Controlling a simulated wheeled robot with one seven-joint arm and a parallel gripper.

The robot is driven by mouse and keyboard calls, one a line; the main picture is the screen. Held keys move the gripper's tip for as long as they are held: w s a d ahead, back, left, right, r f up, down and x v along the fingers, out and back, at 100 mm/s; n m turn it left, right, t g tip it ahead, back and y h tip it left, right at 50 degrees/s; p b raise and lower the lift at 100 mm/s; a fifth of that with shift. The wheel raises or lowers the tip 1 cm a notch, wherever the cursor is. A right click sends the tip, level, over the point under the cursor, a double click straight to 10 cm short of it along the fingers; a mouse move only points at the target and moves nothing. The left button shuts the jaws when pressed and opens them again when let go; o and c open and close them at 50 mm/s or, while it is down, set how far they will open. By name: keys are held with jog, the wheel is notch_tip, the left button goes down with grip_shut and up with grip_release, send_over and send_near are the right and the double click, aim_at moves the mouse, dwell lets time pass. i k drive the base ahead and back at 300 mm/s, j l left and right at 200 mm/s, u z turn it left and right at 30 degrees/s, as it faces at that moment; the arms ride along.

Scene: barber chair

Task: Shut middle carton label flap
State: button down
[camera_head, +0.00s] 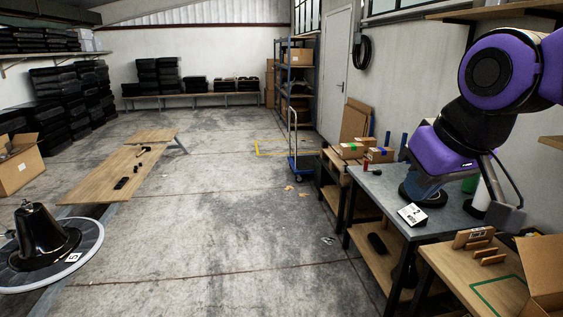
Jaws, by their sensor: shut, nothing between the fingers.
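Small brown cartons stand on the far bench at centre right: one with green tape (351,150) and one with blue tape (380,155). I cannot tell which is the middle carton, and no label flap can be made out on them. An open carton (546,272) is cut off at the lower right edge. My arm reaches in from the upper right. My gripper (424,188) is small and dark below the purple wrist, over the grey-topped bench, shut and empty. It is nearer to me than the small cartons and apart from them.
A wooden bench (450,267) with wooden slots is at lower right. A blue trolley (303,166) stands behind. The middle floor (225,225) is clear; a low plank table (108,182) is left.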

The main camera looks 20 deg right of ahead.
aim_at(541, 256)
jog(key=i, duration=3.55)
jog(key=i+z, duration=0.15)
jog(key=i, duration=0.3)
jog(key=i+j+z, duration=0.1)
jog(key=i, duration=0.4)
jog(key=i+j+z, duration=0.15)
jog(key=i, duration=0.3)
jog(key=z, duration=4.35)
jog(key=i+l+u, duration=0.15)
jog(key=i, duration=0.35)
jog(key=i+l+u, duration=0.1)
jog(key=i+l, duration=0.25)
jog(key=i+j, duration=0.05)
jog(key=i, duration=0.05)
